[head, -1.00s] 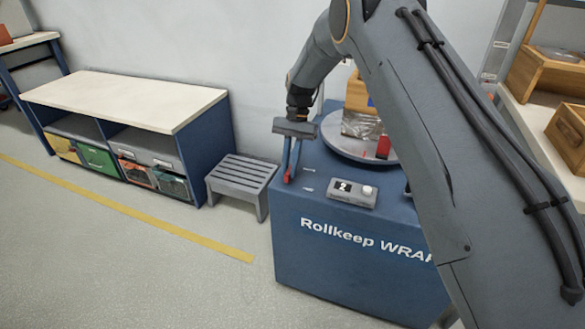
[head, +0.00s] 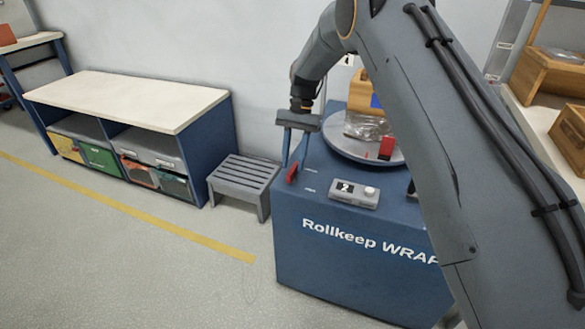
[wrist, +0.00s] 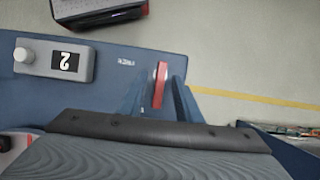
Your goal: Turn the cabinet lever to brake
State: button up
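The blue cabinet (head: 350,249) reads "Rollkeep WRAP", with the last letters hidden behind my arm. Its red lever (head: 291,174) stands at the top's left edge. In the wrist view the red lever (wrist: 160,85) shows between my two spread fingers, with gaps on both sides. My gripper (head: 293,164) is open and points down at the lever. It also shows in the wrist view (wrist: 157,92). Small white labels (head: 311,170) lie beside the lever, too small to read. A grey box (head: 353,193) with a white knob displays "2".
A round turntable (head: 344,147) on the cabinet holds a wrapped load and a red block (head: 386,148). A grey step stool (head: 243,180) stands left of the cabinet. A white-topped shelf unit (head: 130,98) is further left. Open floor lies in front, with a yellow line (head: 150,218).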

aim_at(296, 165)
jog(key=shift+v, duration=2.6)
jog(key=shift+d, duration=0.1)
jog(key=s+d+r+t+p, duration=0.1)
jog(key=s+d+r+p, duration=0.2)
jog(key=s+d+r, duration=0.3)
jog(key=s+d+r+n+t+p, duration=0.1)
jog(key=s+d, duration=0.3)
jog(key=s, duration=0.6)
jog(key=s+d+r+n+t+h+p, duration=0.1)
jog(key=s+d+r+p, duration=0.2)
jog(key=s, duration=0.7)
jog(key=s+d+r+n+t+p, duration=0.1)
jog(key=s+d+r+p, duration=0.2)
jog(key=s+d, duration=0.4)
jog(key=s+r, duration=0.1)
jog(key=s, duration=0.2)
jog(key=shift+s+n, duration=0.2)
jog(key=shift+n, duration=0.1)
jog(key=shift+d, duration=0.1)
